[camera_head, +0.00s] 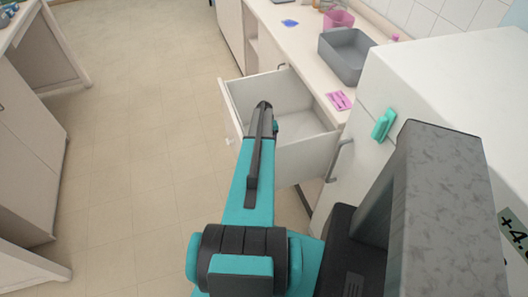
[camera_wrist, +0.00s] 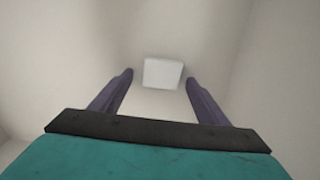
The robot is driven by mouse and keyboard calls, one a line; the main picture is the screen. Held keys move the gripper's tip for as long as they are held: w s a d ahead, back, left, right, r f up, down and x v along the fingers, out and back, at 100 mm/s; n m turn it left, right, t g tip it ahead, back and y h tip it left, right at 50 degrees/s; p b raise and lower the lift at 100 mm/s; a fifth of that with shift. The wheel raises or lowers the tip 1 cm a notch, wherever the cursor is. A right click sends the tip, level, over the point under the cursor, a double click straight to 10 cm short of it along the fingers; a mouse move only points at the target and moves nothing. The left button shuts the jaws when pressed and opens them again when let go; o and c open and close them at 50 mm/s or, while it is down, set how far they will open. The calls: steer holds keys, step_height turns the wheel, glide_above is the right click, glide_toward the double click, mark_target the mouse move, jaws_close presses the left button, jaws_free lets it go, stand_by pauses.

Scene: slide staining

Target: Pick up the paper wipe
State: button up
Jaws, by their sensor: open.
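The paper wipe (camera_wrist: 163,73) shows in the wrist view as a small white, roughly square piece on the pale drawer floor. My gripper (camera_wrist: 158,78) is open, with its two dark fingers on either side of the wipe in that view. A gap shows between each finger and the wipe, and I cannot tell the height left above it. In the head view my arm reaches over the open drawer (camera_head: 297,152). There the arm hides the wipe and most of the gripper.
Pale drawer walls surround my gripper closely. Above the drawer, the counter (camera_head: 295,42) holds a grey basin (camera_head: 347,56), a pink packet (camera_head: 340,100) and a pink container (camera_head: 338,18). A white cabinet with a teal object (camera_head: 383,125) stands at the right. The floor to the left is clear.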

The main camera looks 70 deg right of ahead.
steer(key=c, duration=1.1)
steer(key=shift+r, duration=0.15)
steer(key=shift+r+b, duration=1.5)
steer(key=shift+r, duration=3.35)
